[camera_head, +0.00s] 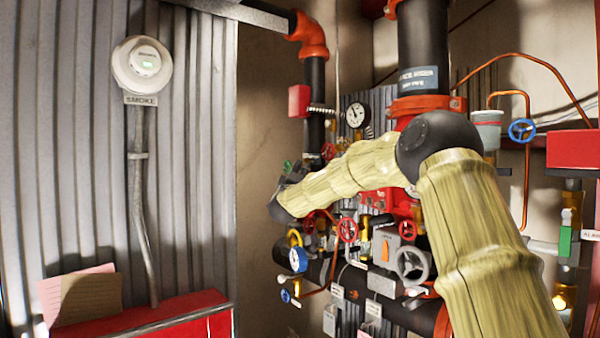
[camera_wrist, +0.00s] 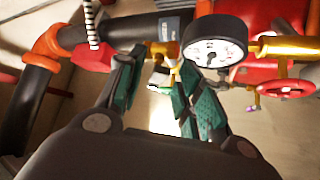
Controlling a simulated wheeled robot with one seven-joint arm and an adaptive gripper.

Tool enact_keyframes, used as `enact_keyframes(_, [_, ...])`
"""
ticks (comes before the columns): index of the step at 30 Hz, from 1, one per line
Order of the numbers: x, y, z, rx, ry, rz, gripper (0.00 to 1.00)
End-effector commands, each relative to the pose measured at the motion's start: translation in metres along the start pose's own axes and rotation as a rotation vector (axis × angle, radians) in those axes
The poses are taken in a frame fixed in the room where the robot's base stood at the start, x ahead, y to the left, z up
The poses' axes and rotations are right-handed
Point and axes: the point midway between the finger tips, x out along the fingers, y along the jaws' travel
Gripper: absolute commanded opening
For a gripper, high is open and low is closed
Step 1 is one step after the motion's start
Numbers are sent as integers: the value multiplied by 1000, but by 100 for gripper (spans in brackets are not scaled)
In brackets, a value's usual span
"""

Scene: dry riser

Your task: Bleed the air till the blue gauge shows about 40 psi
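The blue gauge (camera_head: 298,259) has a white dial and a blue rim. It sits low on the pipework in the head view, below my arm; its reading is too small to tell. My gripper (camera_wrist: 157,66) is open in the wrist view, its two teal-padded fingers apart. A small brass fitting (camera_wrist: 172,72) shows near the fingertips; I cannot tell whether they touch it. Which valve is the air bleed is not clear.
A dark-rimmed gauge (camera_wrist: 215,48) is close beside the right finger. A red handwheel (camera_wrist: 285,88) is to its right. In the head view, another dark-rimmed gauge (camera_head: 356,115), a red handwheel (camera_head: 347,230) and a grey handwheel (camera_head: 412,265) crowd the riser. A red cabinet (camera_head: 190,318) is lower left.

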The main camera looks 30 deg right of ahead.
Motion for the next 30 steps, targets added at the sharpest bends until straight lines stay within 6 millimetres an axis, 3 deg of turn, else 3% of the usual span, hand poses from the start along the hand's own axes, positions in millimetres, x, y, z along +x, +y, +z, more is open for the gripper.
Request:
enact_keyframes(5, [0,0,2,0,-1,0,36])
enact_keyframes(12, [0,0,1,0,-1,0,0])
enact_keyframes(30, [0,6,-2,-45,3,-40,0])
